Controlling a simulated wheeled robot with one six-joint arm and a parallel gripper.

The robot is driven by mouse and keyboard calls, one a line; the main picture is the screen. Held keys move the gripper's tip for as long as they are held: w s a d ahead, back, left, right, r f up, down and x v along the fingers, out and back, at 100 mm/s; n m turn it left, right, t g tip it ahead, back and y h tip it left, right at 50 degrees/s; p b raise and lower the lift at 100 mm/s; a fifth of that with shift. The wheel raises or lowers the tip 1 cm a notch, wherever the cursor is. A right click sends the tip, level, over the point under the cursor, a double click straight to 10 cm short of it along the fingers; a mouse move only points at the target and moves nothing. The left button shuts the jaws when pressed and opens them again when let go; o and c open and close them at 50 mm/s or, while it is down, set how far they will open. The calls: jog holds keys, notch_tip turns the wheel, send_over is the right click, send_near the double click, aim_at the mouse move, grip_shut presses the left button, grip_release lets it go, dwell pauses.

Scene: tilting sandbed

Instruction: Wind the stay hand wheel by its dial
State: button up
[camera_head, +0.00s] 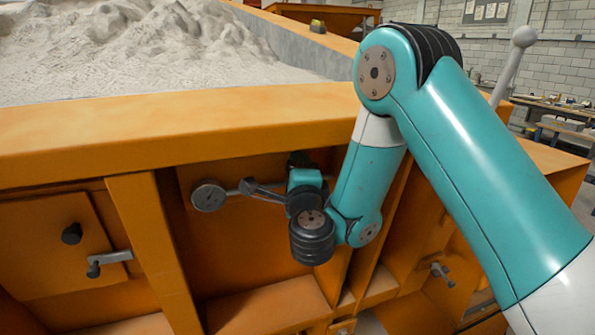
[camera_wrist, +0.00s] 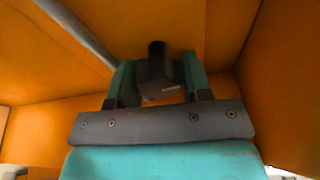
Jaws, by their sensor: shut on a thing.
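My gripper (camera_wrist: 158,80) is shut on a dark grey block-like part with a round knob on top, which I take to be part of the stay hand wheel (camera_wrist: 157,68). One teal finger stands on each side of it. In the head view my gripper (camera_head: 303,178) is against the orange side panel, and my wrist hides most of the wheel. A round grey dial (camera_head: 208,196) sits left of the gripper, with a thin rod running from it toward the gripper. A dark flat lever (camera_head: 262,190) juts out left of my gripper. The dial's marks are too small to read.
The orange sandbed rim (camera_head: 180,127) runs above my gripper, with pale sand (camera_head: 150,50) behind it. Orange ribs (camera_head: 150,245) flank the recess. A panel with a black knob (camera_head: 72,233) and a grey latch (camera_head: 108,260) is at the left. A grey rod (camera_wrist: 80,30) passes close in the wrist view.

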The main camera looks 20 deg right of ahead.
jog(key=shift+f, duration=0.1)
jog(key=o, duration=0.9)
jog(key=shift+s, duration=0.1)
jog(key=shift+f, duration=0.1)
